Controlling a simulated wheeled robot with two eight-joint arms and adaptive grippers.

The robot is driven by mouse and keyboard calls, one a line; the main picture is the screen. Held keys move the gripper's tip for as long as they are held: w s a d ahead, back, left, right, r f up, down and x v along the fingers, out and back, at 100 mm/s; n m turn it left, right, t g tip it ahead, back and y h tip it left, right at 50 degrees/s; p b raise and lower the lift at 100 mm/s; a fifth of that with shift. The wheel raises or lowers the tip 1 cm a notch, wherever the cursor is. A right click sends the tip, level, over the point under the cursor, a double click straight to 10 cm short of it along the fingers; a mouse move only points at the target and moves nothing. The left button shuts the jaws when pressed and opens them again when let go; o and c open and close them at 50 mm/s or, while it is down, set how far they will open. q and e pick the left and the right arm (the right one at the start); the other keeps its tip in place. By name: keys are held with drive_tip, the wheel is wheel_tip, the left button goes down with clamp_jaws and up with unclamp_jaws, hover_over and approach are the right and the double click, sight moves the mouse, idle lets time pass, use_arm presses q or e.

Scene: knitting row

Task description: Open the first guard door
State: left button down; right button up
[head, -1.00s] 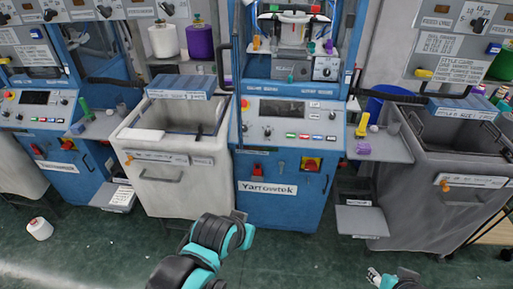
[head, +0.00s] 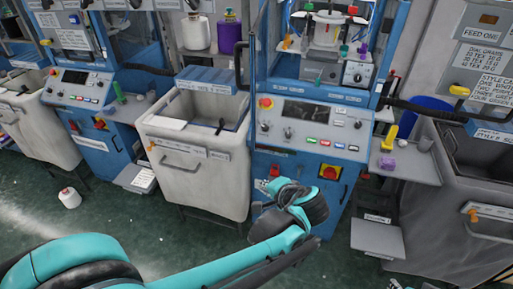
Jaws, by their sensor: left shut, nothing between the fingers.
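The middle blue knitting machine (head: 312,150) has a blue-framed guard (head: 262,45) around its knitting head (head: 328,32). A black vertical handle (head: 240,58) shows at the guard's left edge. I cannot tell whether its clear door panel is open or shut. Another blue machine to the left has a similar guard (head: 130,38). Which guard door is the first is not clear. My left gripper (head: 258,207) is shut and empty, largely hidden by its wrist, low in front of the middle machine and apart from the handle. My right gripper is out of view.
A pale bin (head: 195,175) stands left of the middle machine, and a grey bin (head: 475,205) stands to the right. A side shelf (head: 412,168) carries a yellow tool (head: 389,138) and a purple block (head: 387,163). A white cone (head: 70,198) lies on the green floor, which is otherwise fairly clear.

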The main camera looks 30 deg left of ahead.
use_arm(q)
drive_tip(key=w+d+r+t+y, duration=0.2)
drive_tip(key=w+d+r+y, duration=0.35)
drive_tip(key=y, duration=0.25)
drive_tip(key=s+a+b+x, duration=0.1)
drive_tip(key=s+x, duration=0.1)
drive_tip(key=x, duration=1.1)
drive_tip(key=shift+s+a+f+b, duration=0.2)
drive_tip(key=shift+a+f+b, duration=0.1)
drive_tip(key=shift+b, duration=0.1)
drive_tip(key=shift+m, duration=0.3)
